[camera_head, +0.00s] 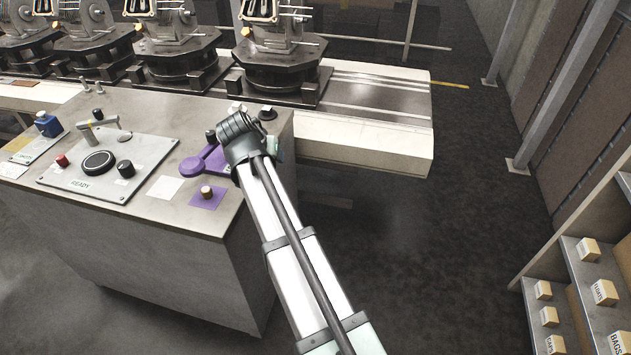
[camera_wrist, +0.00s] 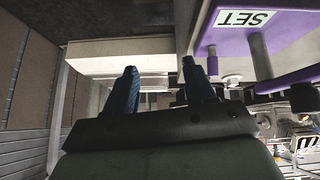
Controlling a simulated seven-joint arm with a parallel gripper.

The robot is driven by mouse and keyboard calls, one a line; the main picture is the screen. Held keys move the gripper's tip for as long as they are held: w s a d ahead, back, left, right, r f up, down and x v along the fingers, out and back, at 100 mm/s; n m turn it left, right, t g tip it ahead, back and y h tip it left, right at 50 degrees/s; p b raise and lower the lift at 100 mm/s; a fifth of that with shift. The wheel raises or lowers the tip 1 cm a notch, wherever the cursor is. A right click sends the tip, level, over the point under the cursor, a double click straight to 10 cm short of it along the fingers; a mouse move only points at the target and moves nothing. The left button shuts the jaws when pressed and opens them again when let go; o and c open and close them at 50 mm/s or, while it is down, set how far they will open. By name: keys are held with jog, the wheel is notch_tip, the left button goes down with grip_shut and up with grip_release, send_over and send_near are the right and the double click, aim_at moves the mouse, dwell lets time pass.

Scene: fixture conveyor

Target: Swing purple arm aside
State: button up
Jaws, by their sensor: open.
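The purple arm (camera_head: 196,165) lies on the console top in the head view, with a round end at its left. Its right part is hidden behind my gripper (camera_head: 240,125). In the wrist view, a purple bar (camera_wrist: 298,76) at the right edge looks like part of this arm. A purple panel (camera_wrist: 230,42) with a SET label is above it. My gripper (camera_wrist: 160,65) is open, with two dark blue fingers and nothing between them. The purple parts are to the right of the fingers, and I see no contact. The fingertips are hidden in the head view.
The console (camera_head: 130,215) carries a READY panel (camera_head: 110,165) with knobs, and a purple square with a brass knob (camera_head: 207,192). The conveyor (camera_head: 375,142) with several dark fixtures runs behind it. A shelf (camera_head: 590,275) with small boxes stands at right. Floor between is clear.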

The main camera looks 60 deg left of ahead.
jog(key=w+d+f+h, duration=0.1)
jog(key=w+d+f, duration=0.5)
jog(key=w+f, duration=0.3)
jog(key=shift+w+f+m+h, duration=0.2)
jog(key=shift+w+m+h, duration=0.2)
jog(key=shift+w, duration=0.4)
jog(key=shift+d, duration=0.1)
jog(key=shift+c, duration=0.4)
